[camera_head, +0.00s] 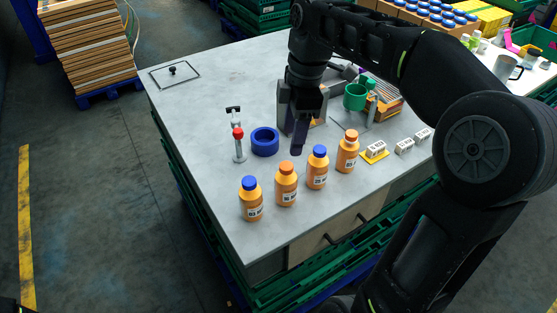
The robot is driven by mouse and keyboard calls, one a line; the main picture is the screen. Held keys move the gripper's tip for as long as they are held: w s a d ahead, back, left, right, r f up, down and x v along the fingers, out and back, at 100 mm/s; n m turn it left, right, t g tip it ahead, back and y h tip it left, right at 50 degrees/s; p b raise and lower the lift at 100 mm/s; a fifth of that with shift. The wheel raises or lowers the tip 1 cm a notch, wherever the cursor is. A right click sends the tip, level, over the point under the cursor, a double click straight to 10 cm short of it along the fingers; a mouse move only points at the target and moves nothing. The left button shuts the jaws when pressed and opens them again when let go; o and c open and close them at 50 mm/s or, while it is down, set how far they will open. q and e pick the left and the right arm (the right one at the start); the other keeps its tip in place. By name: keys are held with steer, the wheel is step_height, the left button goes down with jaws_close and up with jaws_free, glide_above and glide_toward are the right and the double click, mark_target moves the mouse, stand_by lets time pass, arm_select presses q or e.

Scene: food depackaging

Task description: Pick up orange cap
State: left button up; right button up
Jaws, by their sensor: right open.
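Several orange bottles with white labels stand upright in a slanting row on the grey table (205,110). Two have orange caps: one orange cap (286,167) is second from the left, the other orange cap (351,135) is at the right end. The blue caps (249,183) and (319,151) sit on the bottles between and beside them. My right gripper (300,145) is open, pointing down behind the row, apart from the caps. One dark finger shows clearly; the other is hard to make out. My left gripper is not seen.
A blue ring (265,142) and a red-topped tool (239,146) stand left of my right gripper. White labelled blocks (404,146) lie right of the bottles. A green cup (355,97) is behind. The table's left side is mostly clear.

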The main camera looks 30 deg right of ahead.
mark_target(287, 166)
steer(key=shift+s, duration=0.1)
steer(key=shift+a+f+b, duration=0.15)
steer(key=shift+f+b, duration=0.7)
steer(key=shift+f, duration=0.55)
steer(key=shift+a+f, duration=0.1)
steer(key=shift+f, duration=0.2)
steer(key=f, duration=0.1)
steer(key=f+p, duration=0.1)
steer(key=f, duration=0.1)
steer(key=shift+a+f, duration=0.25)
steer(key=shift+a, duration=0.05)
steer(key=shift+w+f, duration=0.2)
steer(key=shift+f, duration=0.3)
